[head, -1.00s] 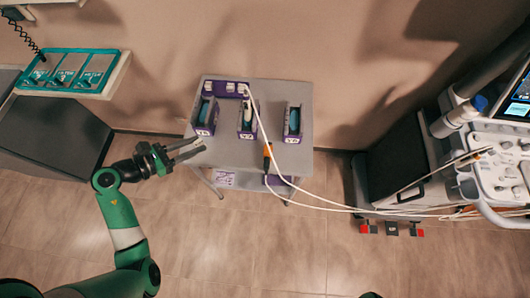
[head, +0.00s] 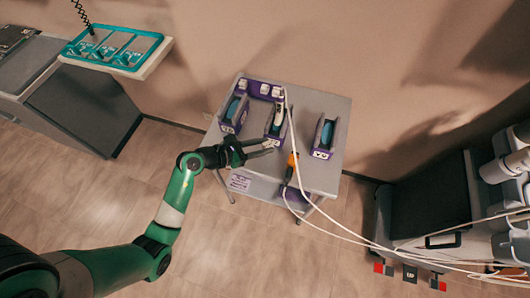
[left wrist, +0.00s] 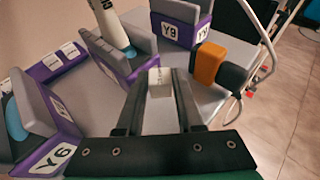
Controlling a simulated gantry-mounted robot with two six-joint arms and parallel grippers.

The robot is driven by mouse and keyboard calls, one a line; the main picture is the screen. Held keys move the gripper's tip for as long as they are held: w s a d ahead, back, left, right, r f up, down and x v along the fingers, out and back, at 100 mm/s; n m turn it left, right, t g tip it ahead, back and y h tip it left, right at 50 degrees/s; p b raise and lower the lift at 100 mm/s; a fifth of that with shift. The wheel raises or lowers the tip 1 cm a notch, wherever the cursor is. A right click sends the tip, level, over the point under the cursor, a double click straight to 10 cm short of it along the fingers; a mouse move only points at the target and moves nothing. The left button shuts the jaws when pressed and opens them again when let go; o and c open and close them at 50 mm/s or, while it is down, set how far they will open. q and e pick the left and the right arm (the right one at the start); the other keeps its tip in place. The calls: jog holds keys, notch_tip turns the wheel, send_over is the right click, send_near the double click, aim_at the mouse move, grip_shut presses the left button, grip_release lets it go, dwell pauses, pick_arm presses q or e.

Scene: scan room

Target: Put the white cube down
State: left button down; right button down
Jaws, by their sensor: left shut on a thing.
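My left gripper (head: 262,148) is over the front part of a grey cart top (head: 327,172), in front of the middle purple-and-grey holder. In the left wrist view its two fingers (left wrist: 161,88) are shut on a small white cube (left wrist: 160,77) at their tips. The cube is close to the middle holder (left wrist: 122,58); I cannot tell whether it touches the cart top. In the head view the cube is too small to make out clearly. My right gripper is not in view.
Holders stand at the left (head: 232,115) and right (head: 324,138) of the cart; the middle one holds a white probe (head: 279,118). An orange-and-black plug (left wrist: 209,63) sits right of the fingers. White cables (head: 345,237) run to the machine at right.

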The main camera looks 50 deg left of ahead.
pick_arm(q)
jog(key=f+b, duration=0.2)
jog(key=f, duration=0.1)
jog(key=f+b, duration=0.1)
jog(key=shift+w+d+f, duration=0.15)
jog(key=shift+w+d, duration=0.1)
jog(key=shift+w, duration=0.05)
jog(key=shift+r, duration=0.2)
jog(key=shift+f, duration=0.15)
jog(key=c, duration=0.8)
grip_release()
